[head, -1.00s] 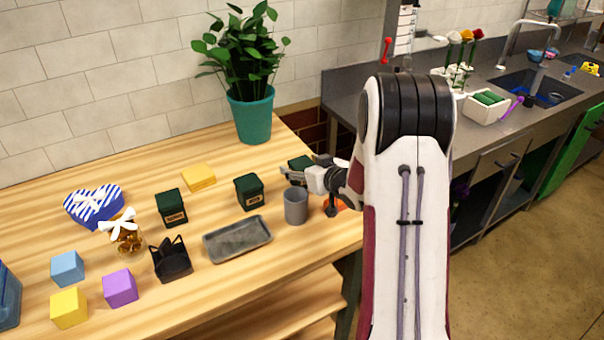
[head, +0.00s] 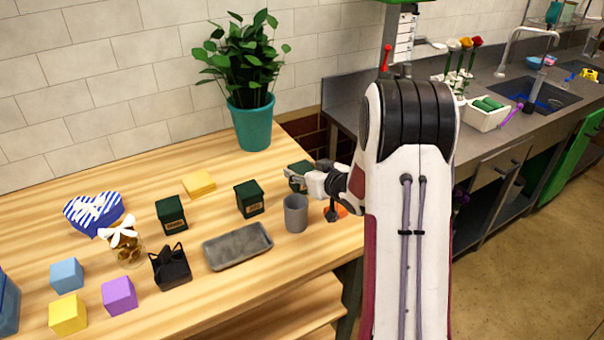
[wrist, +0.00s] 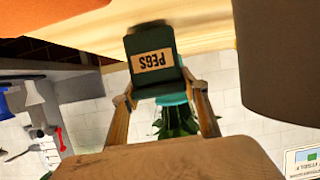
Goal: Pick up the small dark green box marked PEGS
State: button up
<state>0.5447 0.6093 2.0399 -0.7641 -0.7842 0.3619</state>
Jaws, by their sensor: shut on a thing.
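The small dark green box marked PEGS (wrist: 153,64) is between the two fingers of my gripper (wrist: 161,92) in the wrist view, its label upside down there. The fingers press on its two sides. In the head view the box (head: 297,171) shows partly behind my gripper (head: 299,179), just behind the grey cup. I cannot tell whether its base is clear of the wooden table (head: 190,315).
The grey cup (head: 296,214) stands close by and looms at the right in the wrist view (wrist: 280,60). Two other dark green boxes (head: 249,198) (head: 171,214), a grey tray (head: 238,246) and a potted plant (head: 252,125) stand on the table. An orange thing (head: 340,210) is partly hidden by my arm.

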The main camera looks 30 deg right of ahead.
aim_at(302, 167)
jog(key=shift+r, duration=4.65)
